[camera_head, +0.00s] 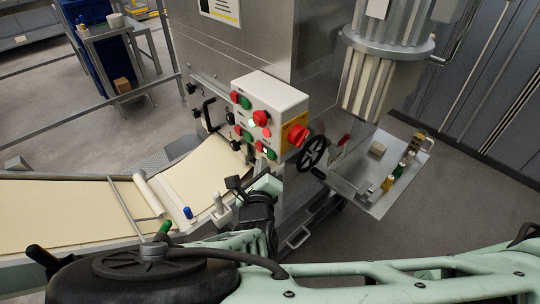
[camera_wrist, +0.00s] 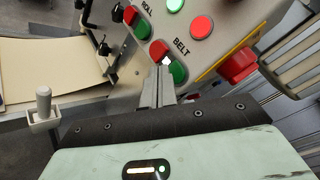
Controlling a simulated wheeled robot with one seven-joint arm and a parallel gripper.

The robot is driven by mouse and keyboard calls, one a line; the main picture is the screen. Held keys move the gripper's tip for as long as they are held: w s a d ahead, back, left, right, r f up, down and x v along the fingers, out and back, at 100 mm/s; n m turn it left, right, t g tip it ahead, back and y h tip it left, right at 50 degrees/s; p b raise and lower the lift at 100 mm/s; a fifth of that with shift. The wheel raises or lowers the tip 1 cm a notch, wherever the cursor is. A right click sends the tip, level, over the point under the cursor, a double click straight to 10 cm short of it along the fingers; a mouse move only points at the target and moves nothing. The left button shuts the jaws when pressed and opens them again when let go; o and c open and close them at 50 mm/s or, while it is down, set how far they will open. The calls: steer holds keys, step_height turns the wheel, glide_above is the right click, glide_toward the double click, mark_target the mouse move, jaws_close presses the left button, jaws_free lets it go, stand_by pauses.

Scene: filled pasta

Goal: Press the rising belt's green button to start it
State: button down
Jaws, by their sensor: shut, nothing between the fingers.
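The control box (camera_head: 275,95) is white with red and green buttons and is fixed to the machine's side. In the wrist view, a red button (camera_wrist: 158,49) and a green button (camera_wrist: 179,71) sit beside the word BELT on the box face (camera_wrist: 222,50). My gripper (camera_wrist: 161,72) is shut and empty, its fingertips just left of that green button and below the red one. I cannot tell whether the tips touch the panel. In the head view, my gripper's light green body (camera_head: 267,184) is below the box; its fingertips are not clear there.
Another red (camera_wrist: 130,15) and green (camera_wrist: 143,28) pair sits by the word ROLL. A red mushroom knob (camera_wrist: 237,66) juts out at the right. A black handwheel (camera_head: 312,152) stands right of the box. A pale dough sheet (camera_head: 205,178) lies at the left.

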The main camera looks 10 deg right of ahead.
steer(key=shift+s+a, duration=0.7)
steer(key=shift+a, duration=0.35)
steer(key=shift+s+a, duration=0.7)
steer(key=shift+a, duration=0.35)
steer(key=s+d+m+g+h+b, duration=0.3)
steer(key=s+d+m+g+h, duration=0.35)
steer(key=d+m+g, duration=0.8)
steer(key=s+r+m+g+y+b, duration=0.1)
steer(key=s+r+m+y, duration=0.4)
steer(key=m, duration=0.5)
steer(key=s+a+r+m+g+y+b, duration=0.1)
steer(key=s+r+m+y+b, duration=0.2)
steer(key=s+m, duration=0.7)
steer(key=shift+s+a+r+m+y, duration=0.25)
steer(key=shift+r+m+y, duration=0.5)
steer(key=shift+r+y, duration=0.3)
steer(key=shift+g, duration=0.25)
